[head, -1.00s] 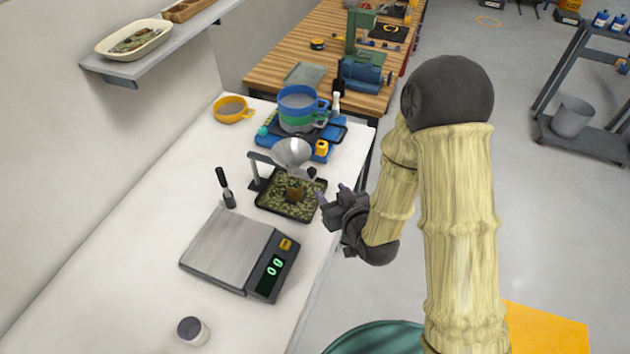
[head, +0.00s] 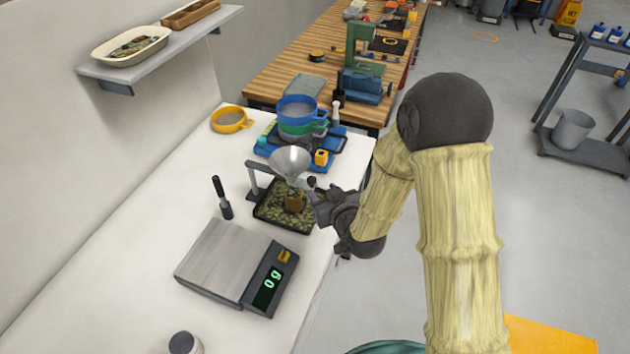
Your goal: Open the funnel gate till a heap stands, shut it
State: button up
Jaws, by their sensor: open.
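The metal funnel (head: 291,163) hangs on a grey stand (head: 253,180) above a dark tray (head: 270,215) on the white bench. The tray holds mottled green-brown material. A brown cylinder or mound (head: 294,203) shows below the funnel's outlet; I cannot tell if any of it is a heap. A small dark knob (head: 311,182) shows at the funnel's lower right, likely its gate handle. My gripper (head: 316,200) is open, close beside that knob and over the tray's right edge. Contact with the knob cannot be told. Whether the gate is open is hidden.
A scale (head: 225,262) with a lit display stands in front of the tray. Stacked sieves (head: 298,115) on a blue base and a yellow pan (head: 231,120) are behind. A cup (head: 184,343) is at the near edge.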

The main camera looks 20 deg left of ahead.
aim_at(313, 181)
jog(key=p+x, duration=0.1)
jog(key=x, duration=0.5)
jog(key=shift+w+a+f+p, duration=0.2)
jog(key=shift+p, duration=0.2)
grip_shut()
